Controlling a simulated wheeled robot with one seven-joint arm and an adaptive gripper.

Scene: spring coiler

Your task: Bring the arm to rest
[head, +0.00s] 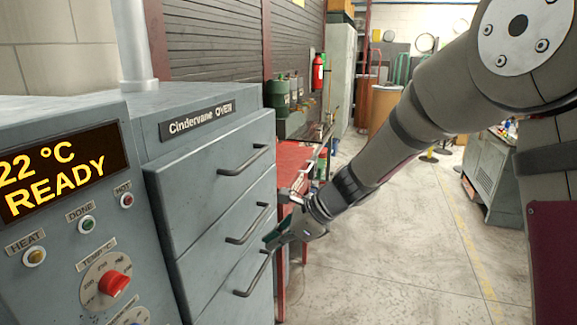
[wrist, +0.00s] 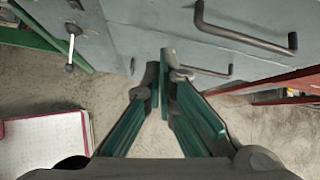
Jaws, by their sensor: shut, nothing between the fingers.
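My gripper (head: 270,243) is at the end of my arm, which reaches down from the upper right in the head view. It is in front of the grey oven's (head: 205,104) drawers, close to the lower handles. In the wrist view my gripper (wrist: 163,66) has its two dark fingertips together with nothing between them. The lowest drawer handle (head: 252,276) is just below the fingertips in the head view. In the wrist view a drawer handle (wrist: 245,35) lies to the right of the fingers. I cannot tell whether the fingers touch a handle.
The oven's panel has a lit display (head: 62,170) and a red dial (head: 112,283). A red table (head: 292,157) stands behind the arm. A grey cabinet (head: 492,175) is at the right. A white red-edged sheet (wrist: 45,142) shows at lower left. The floor between is clear.

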